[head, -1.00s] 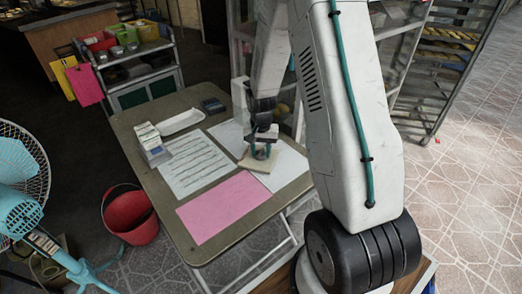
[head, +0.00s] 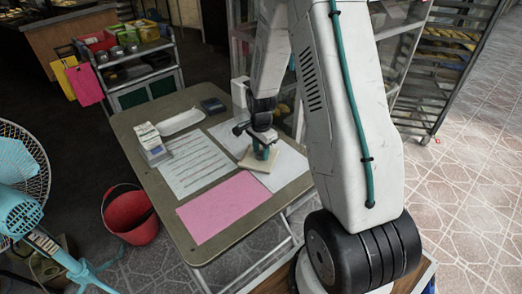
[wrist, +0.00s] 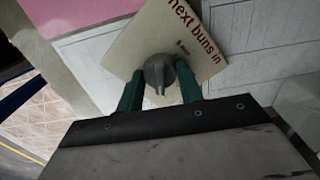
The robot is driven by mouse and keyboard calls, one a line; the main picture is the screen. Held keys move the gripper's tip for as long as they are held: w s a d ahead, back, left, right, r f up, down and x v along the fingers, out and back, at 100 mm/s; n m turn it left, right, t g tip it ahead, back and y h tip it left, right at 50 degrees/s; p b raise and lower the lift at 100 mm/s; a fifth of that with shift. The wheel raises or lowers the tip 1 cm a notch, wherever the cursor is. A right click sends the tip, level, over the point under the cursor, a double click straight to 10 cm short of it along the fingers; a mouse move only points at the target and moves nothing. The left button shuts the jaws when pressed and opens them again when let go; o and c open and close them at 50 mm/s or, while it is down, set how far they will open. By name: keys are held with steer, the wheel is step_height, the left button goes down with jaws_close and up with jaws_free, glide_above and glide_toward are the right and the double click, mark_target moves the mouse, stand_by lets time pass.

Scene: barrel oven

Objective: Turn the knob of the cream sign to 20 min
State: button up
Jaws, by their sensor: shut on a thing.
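The cream sign (wrist: 133,47) lies on the table with the red words "next buns in" along one edge. It also shows in the head view (head: 248,164), partly covered by my gripper. Its grey knob (wrist: 158,77) stands at the sign's middle, with its pointer end towards the gripper's palm. My gripper (wrist: 160,88) has its two green fingers on either side of the knob, shut on it. In the head view my gripper (head: 263,153) points down over the sign. The time marks around the knob are mostly hidden or too small to read.
The folding table (head: 160,200) also bears a pink sheet (head: 222,207), a printed sheet (head: 197,163), a white tray (head: 181,121), a small box (head: 150,143) and a dark device (head: 212,105). A red bucket (head: 131,215) and a blue fan (head: 20,210) stand to the left.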

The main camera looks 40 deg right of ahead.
stand_by(0.4)
steer(key=o, duration=1)
steer(key=shift+r, duration=0.1)
step_height(320, 180, up, 8)
steer(key=shift+f, duration=0.2)
